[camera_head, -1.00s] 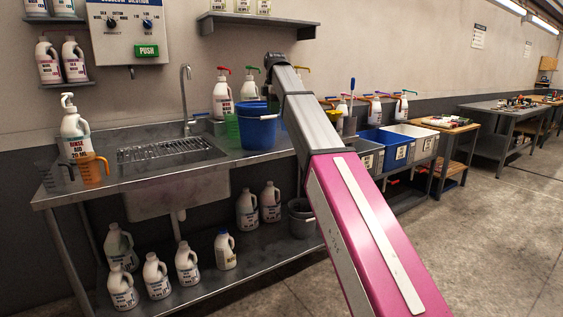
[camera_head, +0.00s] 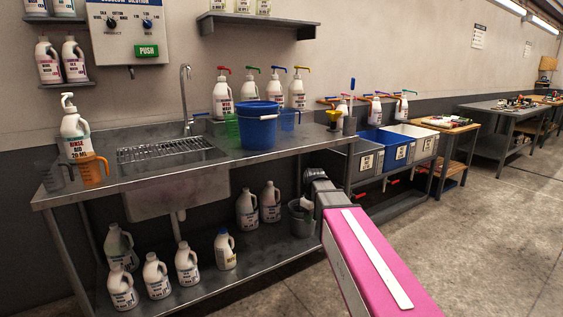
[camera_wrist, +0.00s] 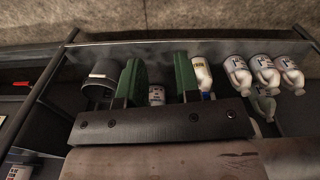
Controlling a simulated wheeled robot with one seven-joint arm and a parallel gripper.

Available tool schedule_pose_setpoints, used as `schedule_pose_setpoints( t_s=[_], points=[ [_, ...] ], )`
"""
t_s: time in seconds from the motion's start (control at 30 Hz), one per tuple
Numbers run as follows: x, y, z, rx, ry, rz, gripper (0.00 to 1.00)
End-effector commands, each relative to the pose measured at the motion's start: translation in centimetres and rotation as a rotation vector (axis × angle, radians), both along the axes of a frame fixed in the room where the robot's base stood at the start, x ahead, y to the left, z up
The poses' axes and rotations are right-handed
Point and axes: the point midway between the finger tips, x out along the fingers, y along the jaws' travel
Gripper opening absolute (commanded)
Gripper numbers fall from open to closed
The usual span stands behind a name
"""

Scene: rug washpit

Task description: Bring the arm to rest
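My arm (camera_head: 365,255) is folded low in the head view, its far end in front of the bench's right end, below the worktop. My gripper (camera_wrist: 158,82) shows in the wrist view as two green fingers standing apart with nothing held between them. A white bottle (camera_wrist: 157,95) shows in the gap, behind the fingers on the lower shelf. In the head view the fingers cannot be made out clearly.
The steel bench (camera_head: 100,196) carries a blue bucket (camera_head: 257,130), an orange jug (camera_head: 92,170) and pump bottles. A grey bucket (camera_head: 299,222) and several white bottles stand on its lower shelf. Blue and grey bins (camera_head: 398,152) stand at right. Floor at right is clear.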

Motion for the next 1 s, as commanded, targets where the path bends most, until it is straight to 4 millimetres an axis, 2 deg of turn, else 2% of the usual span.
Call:
schedule_pose_setpoints(
  t_s=[0.03,0.2,0.4,0.5,0.63,1.0],
  points=[
    [-2.2,-0.9,-1.9,0.0,0.008,-0.063,0.3],
    [-7.1,-3.2,-7.0,0.001,0.019,-0.278,0.3],
    [-13.0,-5.5,-11.7,0.0,0.03,-0.519,0.3],
    [-15.2,-6.2,-13.2,0.001,0.033,-0.61,0.3],
    [-16.9,-6.7,-14.4,0.001,0.034,-0.688,0.3],
    [-16.9,-6.7,-14.4,0.001,0.034,-0.688,0.3]
  ],
)
